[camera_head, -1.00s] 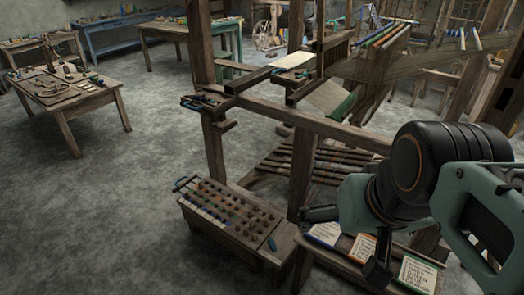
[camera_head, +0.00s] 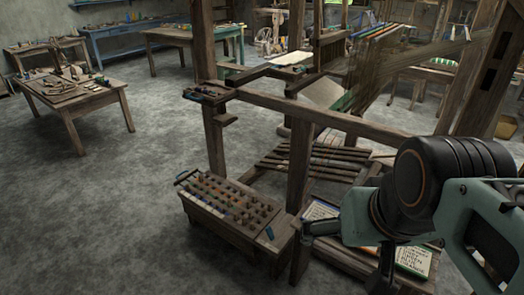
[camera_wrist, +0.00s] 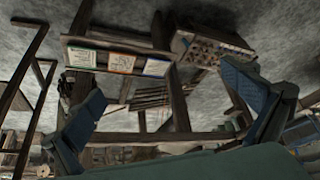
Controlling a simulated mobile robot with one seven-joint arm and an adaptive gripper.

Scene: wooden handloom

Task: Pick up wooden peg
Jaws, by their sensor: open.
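Several small wooden pegs (camera_head: 236,204) stand in rows on top of a low wooden box (camera_head: 222,237) in front of the loom. I cannot tell which single peg is meant. The pegs also show in the wrist view (camera_wrist: 207,50), upper right of centre. My gripper (camera_head: 350,248) is right of the box in the head view, in front of the card shelf. In the wrist view my gripper (camera_wrist: 164,84) has its two blue-grey finger pads wide apart with nothing between them. The pegs are well beyond the fingers, not touched.
The wooden loom frame (camera_head: 300,165) rises close behind the box and the arm, with a long crossbeam. Printed cards (camera_head: 412,262) lie on a low shelf partly behind my gripper. A worktable (camera_head: 75,97) stands at the left. Open floor (camera_head: 110,210) lies left of the box.

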